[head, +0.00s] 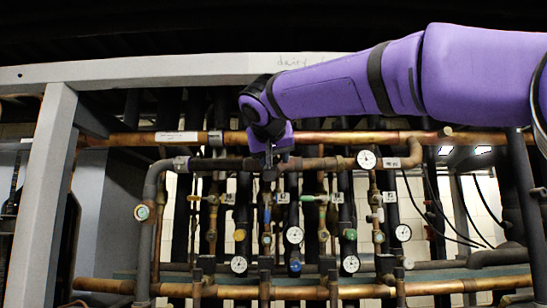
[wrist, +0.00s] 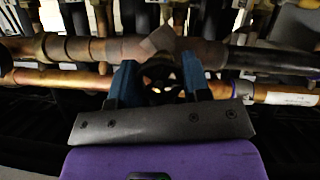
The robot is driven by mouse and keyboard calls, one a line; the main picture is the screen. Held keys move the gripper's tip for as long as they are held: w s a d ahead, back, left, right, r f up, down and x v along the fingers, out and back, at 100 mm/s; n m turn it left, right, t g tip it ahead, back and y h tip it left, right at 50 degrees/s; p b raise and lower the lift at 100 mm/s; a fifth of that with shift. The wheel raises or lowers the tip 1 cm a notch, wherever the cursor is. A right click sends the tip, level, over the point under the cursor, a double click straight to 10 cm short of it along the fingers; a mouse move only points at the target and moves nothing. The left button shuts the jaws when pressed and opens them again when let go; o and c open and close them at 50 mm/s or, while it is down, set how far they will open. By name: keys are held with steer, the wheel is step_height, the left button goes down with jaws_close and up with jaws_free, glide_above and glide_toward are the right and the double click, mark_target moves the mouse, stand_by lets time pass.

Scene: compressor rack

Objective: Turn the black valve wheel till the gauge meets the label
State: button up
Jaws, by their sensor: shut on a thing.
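The black valve wheel (wrist: 163,92) shows in the wrist view between the two blue fingers of my gripper (wrist: 160,72). My gripper is shut on the wheel, with a finger on either side. In the head view my gripper (head: 269,163) points down at the upper copper pipe, and the wheel is mostly hidden there. A round white gauge (head: 366,159) sits on that pipe to the right of my gripper. A small white label (head: 391,162) is just right of this gauge. The needle and the label's writing are too small to read.
Several more gauges, such as one at centre (head: 294,235), and small coloured valves, such as a green one (head: 322,198), hang below the pipe. A grey frame post (head: 52,170) stands at left. Black cables (head: 432,205) hang at right.

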steer(key=n+h, duration=0.2)
steer(key=n, duration=0.1)
steer(key=shift+t, duration=0.3)
steer(key=shift+n+h, duration=0.8)
steer(key=shift+n, duration=0.7)
steer(key=shift+t, duration=0.3)
steer(key=o, duration=0.9)
